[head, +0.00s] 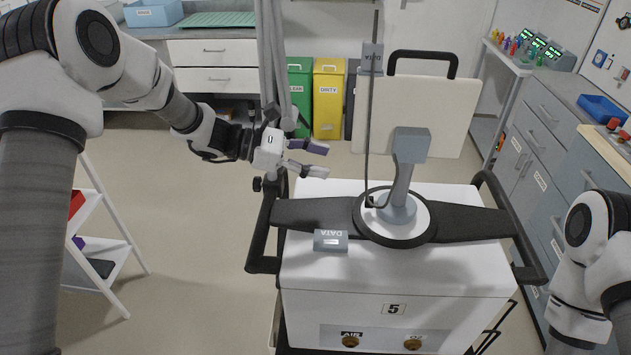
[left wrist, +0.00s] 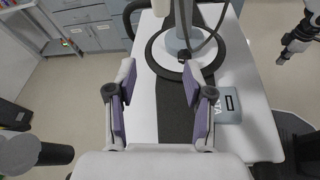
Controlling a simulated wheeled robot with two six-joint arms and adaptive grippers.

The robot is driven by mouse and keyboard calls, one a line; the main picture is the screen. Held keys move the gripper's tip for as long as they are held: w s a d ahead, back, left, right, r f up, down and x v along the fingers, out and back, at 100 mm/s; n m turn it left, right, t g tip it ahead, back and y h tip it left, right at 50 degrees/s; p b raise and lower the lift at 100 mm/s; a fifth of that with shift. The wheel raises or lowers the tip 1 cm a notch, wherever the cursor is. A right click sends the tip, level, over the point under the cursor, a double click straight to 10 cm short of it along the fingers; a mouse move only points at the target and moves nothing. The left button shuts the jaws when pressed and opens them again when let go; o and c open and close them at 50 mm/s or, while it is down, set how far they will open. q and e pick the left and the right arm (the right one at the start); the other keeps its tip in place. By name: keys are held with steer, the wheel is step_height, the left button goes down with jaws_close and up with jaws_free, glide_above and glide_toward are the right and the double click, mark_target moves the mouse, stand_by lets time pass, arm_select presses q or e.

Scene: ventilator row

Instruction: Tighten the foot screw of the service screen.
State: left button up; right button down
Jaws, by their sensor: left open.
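A large cream panel with a black top handle, apparently the service screen (head: 425,105), stands behind a grey bracket and post (head: 404,185). The post rises from a round black-and-white foot (head: 380,238) on the white cart; the foot also shows in the left wrist view (left wrist: 155,60). A small black part (head: 370,203) sits on the foot by the cable's lower end; I cannot tell whether it is the foot screw. My left gripper (head: 322,160) is open and empty, above and left of the foot. My right gripper (left wrist: 297,42) shows small at the upper right edge.
A DATA block (head: 331,241) lies on the cart's left front. Black rails (head: 262,225) flank the cart (head: 397,280). Cabinets (head: 550,150) line the right side.

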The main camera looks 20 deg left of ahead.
steer(key=shift+f, duration=0.6)
